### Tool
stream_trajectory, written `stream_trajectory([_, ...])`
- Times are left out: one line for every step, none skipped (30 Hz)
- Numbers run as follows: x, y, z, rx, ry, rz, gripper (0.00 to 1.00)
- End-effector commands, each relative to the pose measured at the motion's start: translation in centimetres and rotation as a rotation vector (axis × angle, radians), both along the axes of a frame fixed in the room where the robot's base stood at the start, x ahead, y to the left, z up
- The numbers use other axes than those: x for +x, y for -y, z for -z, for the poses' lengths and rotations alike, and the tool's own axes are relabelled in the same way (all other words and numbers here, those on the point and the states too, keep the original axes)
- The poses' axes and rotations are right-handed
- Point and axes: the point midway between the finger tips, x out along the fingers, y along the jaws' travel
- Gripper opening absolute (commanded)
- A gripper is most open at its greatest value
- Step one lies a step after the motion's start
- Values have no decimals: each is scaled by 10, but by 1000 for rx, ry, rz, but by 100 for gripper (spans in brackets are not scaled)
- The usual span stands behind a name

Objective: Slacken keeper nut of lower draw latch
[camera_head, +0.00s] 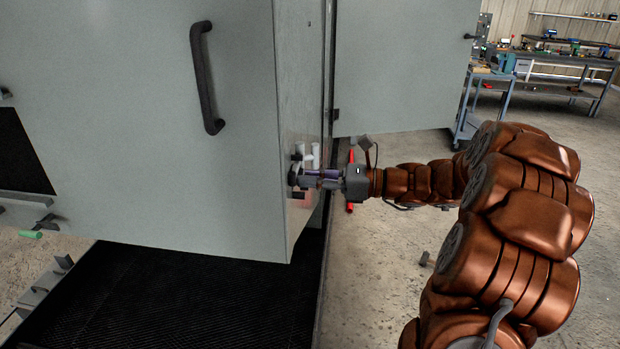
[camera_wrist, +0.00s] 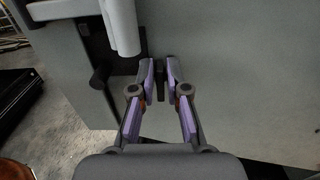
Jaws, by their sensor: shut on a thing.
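The lower draw latch shows in the head view (camera_head: 297,168) as dark and white metal parts low on the narrow side of the grey enclosure. My gripper (camera_head: 310,181) reaches it from the right and hides part of it. In the wrist view my gripper (camera_wrist: 161,80) has its purple-padded fingers on either side of a small dark upright piece (camera_wrist: 160,92), apparently the keeper nut, and is shut on it. A white cylinder (camera_wrist: 123,25) of the latch is just left of the fingertips, with a dark bracket and a dark peg (camera_wrist: 102,76) beyond it.
The grey enclosure (camera_head: 170,110) has a black bar handle (camera_head: 205,80) and stands over a black ribbed mat (camera_head: 190,300). An open grey door panel (camera_head: 400,70) is above and behind my wrist. A red bar (camera_head: 350,180) shows behind my gripper. Workbenches stand far right.

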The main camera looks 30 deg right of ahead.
Motion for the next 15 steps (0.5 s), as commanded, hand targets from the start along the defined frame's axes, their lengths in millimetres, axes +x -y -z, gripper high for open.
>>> stream_trajectory([0, 0, 0, 0, 0, 0, 0])
stream_trajectory([0, 0, 0, 0, 0, 0, 0])
stream_trajectory([0, 0, 0, 0, 0, 0, 0])
stream_trajectory([0, 0, 0, -1, 1, 0, 0])
stream_trajectory([0, 0, 0, -1, 2, 0, 0])
stream_trajectory([0, 0, 0, -3, 4, -1, 0])
stream_trajectory([0, 0, 1, -5, 7, -1, 0])
stream_trajectory([0, 0, 1, -8, 12, -1, 0])
stream_trajectory([0, 0, 1, -12, 20, -1, 0])
stream_trajectory([0, -1, 1, -16, 27, -1, 0])
stream_trajectory([0, -1, 1, -21, 35, -1, 0])
stream_trajectory([0, -1, 2, -30, 47, -2, 0])
stream_trajectory([-1, -1, 2, -38, 59, -2, 0])
stream_trajectory([-1, -1, 2, -47, 73, -1, 0])
stream_trajectory([-1, -1, 3, -60, 92, 0, 0])
